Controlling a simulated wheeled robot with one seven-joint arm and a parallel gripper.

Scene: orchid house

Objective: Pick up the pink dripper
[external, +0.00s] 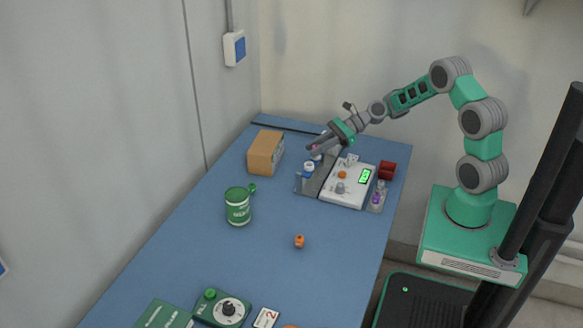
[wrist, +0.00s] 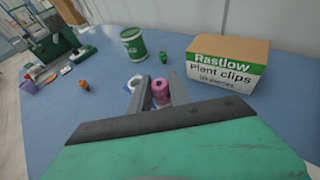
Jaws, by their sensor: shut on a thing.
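The pink dripper (wrist: 161,90) is between the fingers of my gripper (wrist: 158,97) in the wrist view. My gripper is shut on it.
A cardboard box of plant clips (external: 266,152) stands left of my gripper. A white device with a green display (external: 347,187) and red blocks (external: 387,170) are to the right. A green tin (external: 238,206) and an orange item (external: 299,241) are nearer; the table between is clear.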

